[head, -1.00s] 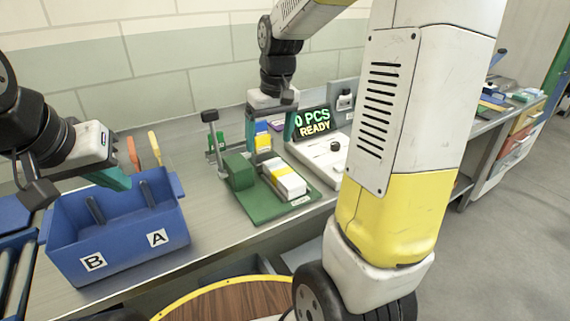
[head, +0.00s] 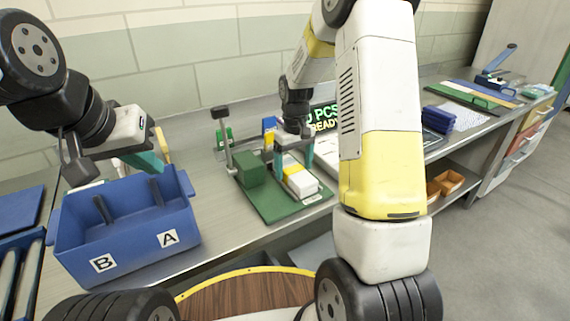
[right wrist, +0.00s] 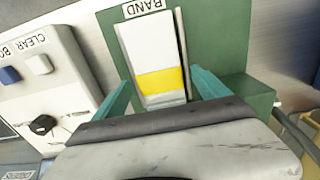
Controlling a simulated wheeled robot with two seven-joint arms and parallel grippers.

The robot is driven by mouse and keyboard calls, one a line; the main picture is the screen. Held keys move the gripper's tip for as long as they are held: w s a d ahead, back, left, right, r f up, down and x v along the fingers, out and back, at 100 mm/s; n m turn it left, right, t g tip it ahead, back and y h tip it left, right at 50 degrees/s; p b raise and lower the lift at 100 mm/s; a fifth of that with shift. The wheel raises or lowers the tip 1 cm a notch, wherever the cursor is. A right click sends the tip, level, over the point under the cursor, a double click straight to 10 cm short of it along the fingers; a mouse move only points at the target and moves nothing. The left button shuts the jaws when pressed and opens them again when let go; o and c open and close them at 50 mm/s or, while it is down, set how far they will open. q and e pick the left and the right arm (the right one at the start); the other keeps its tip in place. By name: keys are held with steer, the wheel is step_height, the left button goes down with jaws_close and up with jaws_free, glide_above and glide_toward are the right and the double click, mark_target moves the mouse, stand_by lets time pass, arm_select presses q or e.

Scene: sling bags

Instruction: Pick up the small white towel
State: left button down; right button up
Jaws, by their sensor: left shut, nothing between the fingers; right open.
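A white, flat-sided bundle with a yellow band (head: 301,183) lies on a green board (head: 272,209) on the bench. I cannot tell whether it is a folded towel; no other small white towel is clear. The bundle also shows in the right wrist view (right wrist: 146,45), partly behind my gripper. My right gripper (head: 292,160) is open just over the bundle. Its teal fingers (right wrist: 162,92) stand on either side of the banded end, with no visible contact. My left gripper (head: 148,163) is shut and empty above the back of the blue bin.
The blue bin (head: 75,247), marked B and A, stands at the left. A green block (head: 249,169) and an upright post (head: 227,140) stand beside the bundle. A white console (right wrist: 42,80) and a lit display (head: 323,117) are close by my right gripper.

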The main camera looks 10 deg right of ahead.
steer(key=shift+f, duration=0.5)
steer(key=shift+c, duration=0.3)
steer(key=c, duration=1.6)
